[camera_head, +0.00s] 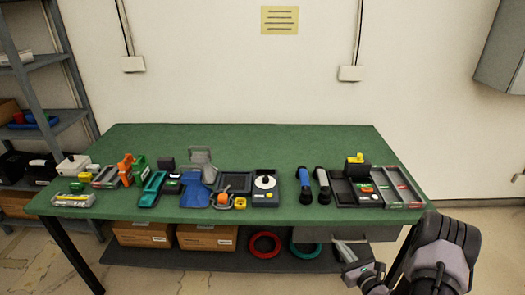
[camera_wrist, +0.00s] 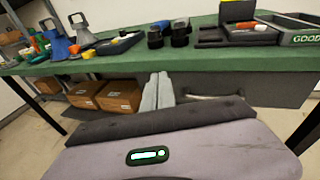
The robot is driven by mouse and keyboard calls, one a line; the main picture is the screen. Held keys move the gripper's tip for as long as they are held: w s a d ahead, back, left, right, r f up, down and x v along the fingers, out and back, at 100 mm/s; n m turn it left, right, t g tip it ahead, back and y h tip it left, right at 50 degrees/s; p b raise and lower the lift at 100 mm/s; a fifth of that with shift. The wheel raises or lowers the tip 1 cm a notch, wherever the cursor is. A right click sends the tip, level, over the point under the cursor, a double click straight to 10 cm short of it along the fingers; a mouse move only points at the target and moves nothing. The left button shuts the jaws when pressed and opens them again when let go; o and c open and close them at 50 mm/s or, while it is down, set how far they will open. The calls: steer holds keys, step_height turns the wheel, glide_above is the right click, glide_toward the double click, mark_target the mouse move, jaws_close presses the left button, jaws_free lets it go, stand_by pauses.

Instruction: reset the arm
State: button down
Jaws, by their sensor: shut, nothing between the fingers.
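My gripper (camera_head: 345,250) is at the lower right in the head view, in front of the green table (camera_head: 250,140) and below its top. Its two pale fingers (camera_wrist: 158,92) are shut together and empty in the wrist view, pointing towards the table's front. The fingers appear apart from the table and everything on it. My arm comes in from the lower right corner.
Several tools and devices line the table's front half, including two torches (camera_head: 305,185) and a dial box (camera_head: 265,187). Below are cardboard boxes (camera_head: 207,237), a red ring (camera_head: 265,244) and a teal ring (camera_head: 306,241). Shelves (camera_head: 62,121) stand left. The table's back is clear.

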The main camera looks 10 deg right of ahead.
steer(key=w+a+r+n+y, duration=0.3)
steer(key=a+r+n+y, duration=0.1)
steer(key=a+r, duration=0.35)
steer(key=s+a+r+n+g+y, duration=0.35)
steer(key=a+r+n+g, duration=0.2)
steer(key=a+r, duration=0.35)
steer(key=s+a+r+n+g+y, duration=0.35)
steer(key=a+r+n, duration=0.4)
steer(key=a, duration=0.25)
steer(key=s+a+r+n+g+h, duration=0.2)
steer(key=s+a+n, duration=0.1)
steer(key=s, duration=0.3)
steer(key=s+a+r+n+g+h, duration=0.2)
steer(key=s+a+r+n+g, duration=0.15)
steer(key=s, duration=0.35)
steer(key=s+d+r+n+t+h, duration=0.2)
steer(key=s+d+n+t+h, duration=0.2)
steer(key=s, duration=0.5)
steer(key=shift+d+r+n+h, duration=0.25)
steer(key=shift+r+n+h, duration=0.1)
steer(key=shift+n+h, duration=0.9)
